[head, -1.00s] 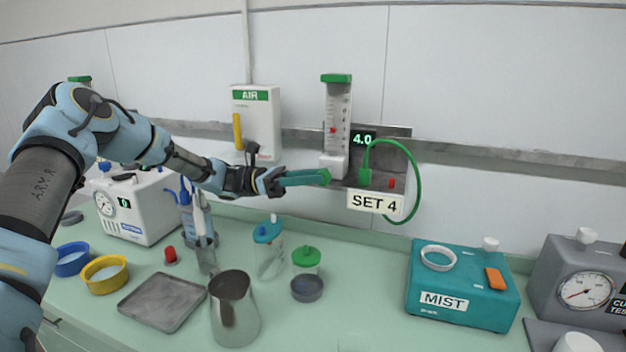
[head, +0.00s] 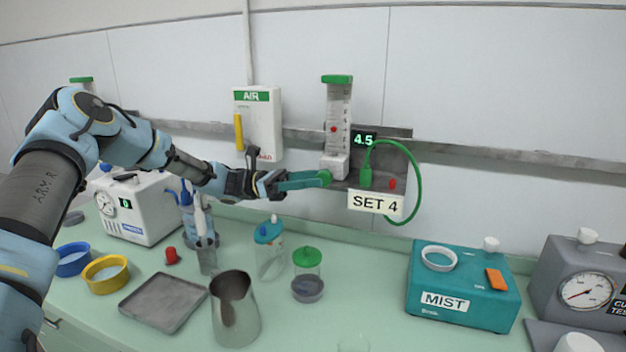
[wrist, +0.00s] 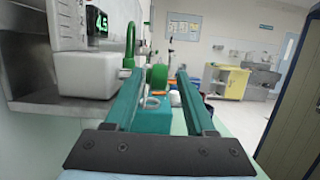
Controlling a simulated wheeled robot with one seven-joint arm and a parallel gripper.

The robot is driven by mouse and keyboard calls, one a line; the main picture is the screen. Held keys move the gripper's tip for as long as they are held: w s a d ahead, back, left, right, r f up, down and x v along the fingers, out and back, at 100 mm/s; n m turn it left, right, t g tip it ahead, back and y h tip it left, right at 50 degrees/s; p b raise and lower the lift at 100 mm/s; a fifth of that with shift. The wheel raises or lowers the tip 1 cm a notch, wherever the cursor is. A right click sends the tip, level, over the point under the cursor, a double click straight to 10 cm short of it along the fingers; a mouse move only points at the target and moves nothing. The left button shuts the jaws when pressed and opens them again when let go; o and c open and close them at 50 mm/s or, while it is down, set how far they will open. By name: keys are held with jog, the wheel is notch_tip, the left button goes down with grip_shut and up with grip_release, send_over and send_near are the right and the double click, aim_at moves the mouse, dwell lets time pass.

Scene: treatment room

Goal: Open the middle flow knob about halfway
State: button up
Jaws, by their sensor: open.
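The green flow knob (head: 325,177) sits at the front of the white block (head: 336,165) under the clear flow tube (head: 338,115), which has a green cap and a red float. My gripper (head: 322,179) is at the knob. In the wrist view the green knob (wrist: 157,76) shows between the two teal fingertips (wrist: 159,75), which stand apart; contact cannot be told. The display (head: 363,140) beside the tube reads 4.5, and it also shows in the wrist view (wrist: 97,21). A plate (head: 375,202) below reads SET 4.
A green hose (head: 418,180) loops right of the tube. The white AIR box (head: 257,125) hangs to the left. On the counter below stand a metal jug (head: 234,310), green-lidded jar (head: 307,275), blue-lidded jar (head: 270,250) and teal MIST box (head: 463,288).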

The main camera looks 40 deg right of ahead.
notch_tip(320, 180, up, 10)
jog(key=b, duration=0.3)
dwell(0.3)
